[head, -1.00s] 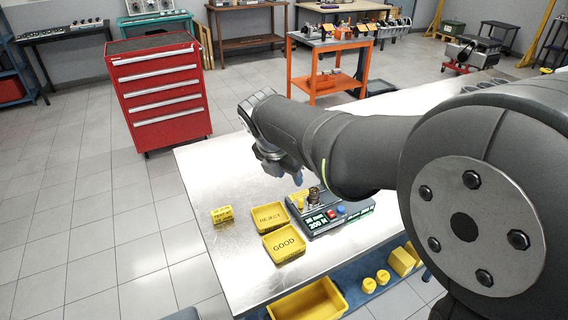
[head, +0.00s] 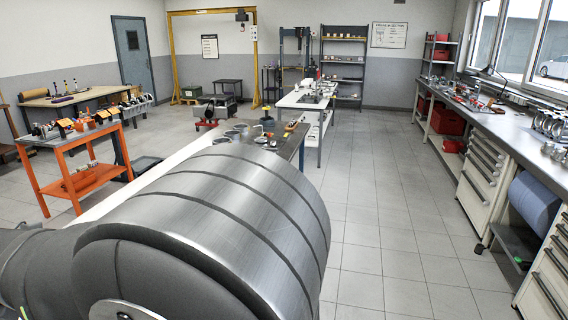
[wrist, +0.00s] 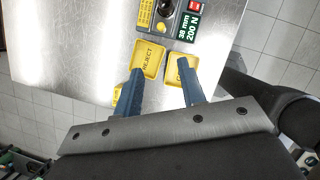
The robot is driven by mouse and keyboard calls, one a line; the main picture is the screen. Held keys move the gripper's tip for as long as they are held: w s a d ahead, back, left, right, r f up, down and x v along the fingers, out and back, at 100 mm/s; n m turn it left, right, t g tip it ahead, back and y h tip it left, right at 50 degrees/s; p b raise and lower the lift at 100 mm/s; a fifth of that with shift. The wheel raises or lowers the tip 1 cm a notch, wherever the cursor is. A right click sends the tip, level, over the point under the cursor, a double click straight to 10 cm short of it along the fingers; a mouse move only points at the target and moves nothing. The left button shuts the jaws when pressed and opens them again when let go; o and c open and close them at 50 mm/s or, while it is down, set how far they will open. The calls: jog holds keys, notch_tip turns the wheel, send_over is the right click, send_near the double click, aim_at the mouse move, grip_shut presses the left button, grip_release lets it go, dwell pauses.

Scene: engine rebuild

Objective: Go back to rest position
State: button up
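My gripper (wrist: 160,68) shows in the wrist view with its two blue-grey fingers well apart. It is open, and nothing is held between them. The fingers hang above the steel table (wrist: 75,50). Past the fingertips lie the yellow REJECT tray (wrist: 149,57) and the yellow GOOD tray (wrist: 180,71), partly covered by a finger. A tester (wrist: 184,27) with a "38 mm 200 N" display stands beyond them. In the head view my arm fills the lower left, and my gripper is out of sight.
A small yellow block (wrist: 117,94) shows beside the left finger. In the head view, an orange cart (head: 75,170) stands at left, a workbench (head: 490,110) with drawers runs along the right wall, and a clear tiled aisle (head: 385,220) lies between.

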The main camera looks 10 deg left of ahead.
jog(key=x, duration=1.7)
jog(key=shift+w+f, duration=0.2)
jog(key=shift+w, duration=0.05)
jog(key=shift+o, duration=0.2)
jog(key=o, duration=1.3)
jog(key=shift+a, duration=0.1)
jog(key=shift+o, duration=0.2)
jog(key=w+r+m, duration=0.1)
jog(key=r, duration=0.1)
jog(key=w+r+m+g+h, duration=0.1)
jog(key=r, duration=0.1)
jog(key=w+a+r+m, duration=0.1)
jog(key=w+r, duration=0.1)
jog(key=r, duration=0.1)
jog(key=shift+g+h, duration=0.3)
notch_tip(320, 180, up, 9)
jog(key=w+m+g, duration=0.1)
jog(key=m+g, duration=0.1)
jog(key=g, duration=0.1)
notch_tip(320, 180, down, 10)
jog(key=shift+s+d+r+h, duration=0.15)
jog(key=shift+s+d+h, duration=0.1)
jog(key=shift+d+h, duration=0.1)
